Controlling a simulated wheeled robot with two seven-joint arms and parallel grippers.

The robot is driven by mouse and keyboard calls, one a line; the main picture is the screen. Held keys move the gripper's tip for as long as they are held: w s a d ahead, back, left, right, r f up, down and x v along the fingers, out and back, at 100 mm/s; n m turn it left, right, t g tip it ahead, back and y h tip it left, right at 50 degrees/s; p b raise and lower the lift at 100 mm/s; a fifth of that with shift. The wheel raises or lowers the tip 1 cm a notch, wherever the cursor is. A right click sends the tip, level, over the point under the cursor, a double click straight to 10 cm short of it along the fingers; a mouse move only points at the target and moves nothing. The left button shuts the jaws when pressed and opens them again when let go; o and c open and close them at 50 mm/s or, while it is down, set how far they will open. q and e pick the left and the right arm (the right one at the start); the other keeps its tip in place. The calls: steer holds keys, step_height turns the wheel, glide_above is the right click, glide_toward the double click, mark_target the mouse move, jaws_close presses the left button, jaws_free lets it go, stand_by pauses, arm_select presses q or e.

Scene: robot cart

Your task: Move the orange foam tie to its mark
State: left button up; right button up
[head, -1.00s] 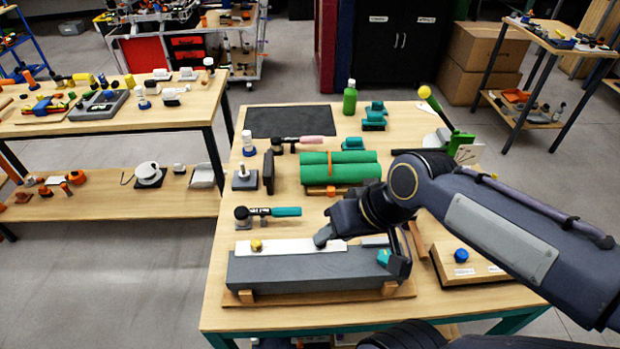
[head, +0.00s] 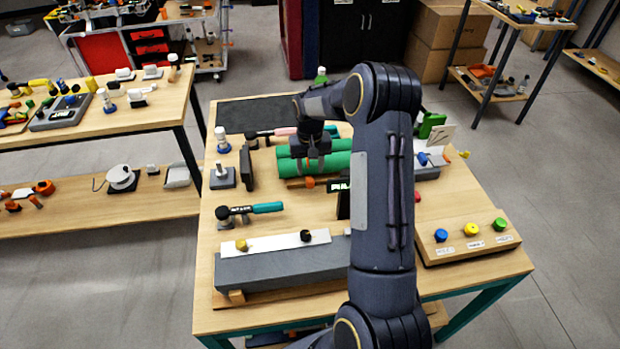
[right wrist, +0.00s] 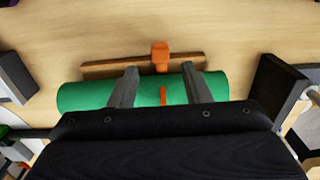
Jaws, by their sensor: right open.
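The orange foam tie (head: 309,182) is at the green foam rolls (head: 285,166), which lie on a low wooden cradle. In the right wrist view, an orange strap piece crosses the green roll (right wrist: 80,97), with an orange block-like end of the tie (right wrist: 160,58) at the wooden bar (right wrist: 100,68). My right gripper (head: 313,166) is above the rolls, pointing down. In the right wrist view, its open fingers (right wrist: 160,72) stand on either side of the tie, with gaps. The arm hides part of the rolls. I cannot pick out the mark. My left gripper is out of view.
A grey block with a white strip (head: 275,243) lies at the front of the table. A wooden board with coloured knobs (head: 470,243) is at right.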

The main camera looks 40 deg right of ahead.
mark_target(310, 180)
step_height(310, 180, down, 6)
steer(key=shift+r+p, duration=0.1)
steer(key=shift+p, duration=0.25)
jaws_close()
